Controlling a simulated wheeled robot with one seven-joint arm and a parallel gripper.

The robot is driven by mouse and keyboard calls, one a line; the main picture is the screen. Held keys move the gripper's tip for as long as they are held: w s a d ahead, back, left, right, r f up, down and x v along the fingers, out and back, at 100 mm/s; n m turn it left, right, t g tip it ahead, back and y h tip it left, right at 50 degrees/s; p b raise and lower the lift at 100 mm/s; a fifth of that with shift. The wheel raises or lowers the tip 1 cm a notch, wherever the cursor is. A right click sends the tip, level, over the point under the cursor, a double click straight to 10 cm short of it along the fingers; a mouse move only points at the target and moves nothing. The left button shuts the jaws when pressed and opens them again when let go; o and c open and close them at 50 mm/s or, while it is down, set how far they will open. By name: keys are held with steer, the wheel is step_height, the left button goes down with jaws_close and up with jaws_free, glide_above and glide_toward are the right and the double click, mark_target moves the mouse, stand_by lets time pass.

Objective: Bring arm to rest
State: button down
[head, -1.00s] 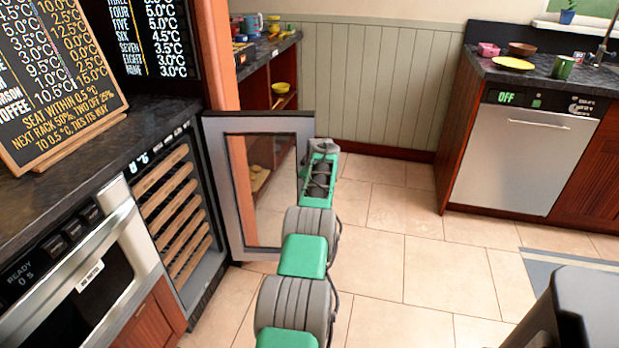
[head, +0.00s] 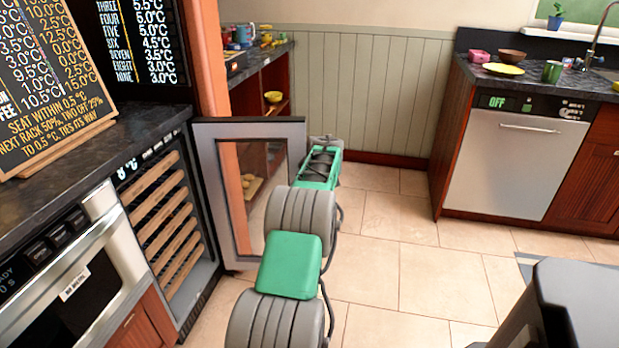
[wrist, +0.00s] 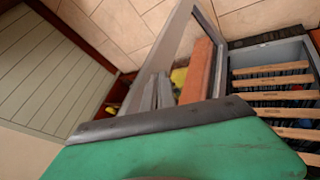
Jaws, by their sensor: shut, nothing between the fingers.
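My arm reaches forward over the floor in the head view, with its far end (head: 320,165) beside the free edge of the open glass door (head: 250,190). The gripper's fingers are hidden in that view by the arm. In the wrist view my gripper (wrist: 152,92) shows as grey fingers close together, with nothing held. The door frame (wrist: 165,45) passes just beyond the fingers there. I cannot tell whether the arm touches the door.
The wine cooler (head: 165,225) with wooden racks stands open at the left, under a dark counter (head: 150,122). A dishwasher (head: 500,160) stands at the right. Open tiled floor (head: 400,265) lies between them. Shelves (head: 270,95) stand behind the door.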

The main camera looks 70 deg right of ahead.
steer(key=w+a+r+y+p, duration=0.1)
steer(key=w+a+r+p, duration=0.2)
steer(key=w+a+r, duration=0.5)
steer(key=w+a+r+y+p, duration=0.1)
steer(key=w+a+r+p, duration=0.35)
steer(key=w+a, duration=0.4)
steer(key=w+a+r+n+y+p, duration=0.15)
steer(key=a+r, duration=0.25)
steer(key=a, duration=0.7)
steer(key=w+a+r+p, duration=0.3)
steer(key=a+r, duration=0.1)
steer(key=a, duration=0.7)
steer(key=s+a+r+y+p, duration=0.1)
steer(key=s+a+r+p, duration=0.15)
steer(key=a, duration=0.75)
steer(key=s+a+r+y+p, duration=0.1)
steer(key=a+r+p, duration=0.2)
steer(key=a, duration=0.8)
steer(key=s+a+g+p, duration=0.1)
steer(key=s+a+p, duration=0.3)
steer(key=s+a, duration=0.7)
steer(key=shift+a+f, duration=0.15)
steer(key=shift+a, duration=0.35)
steer(key=shift+n+y, duration=0.25)
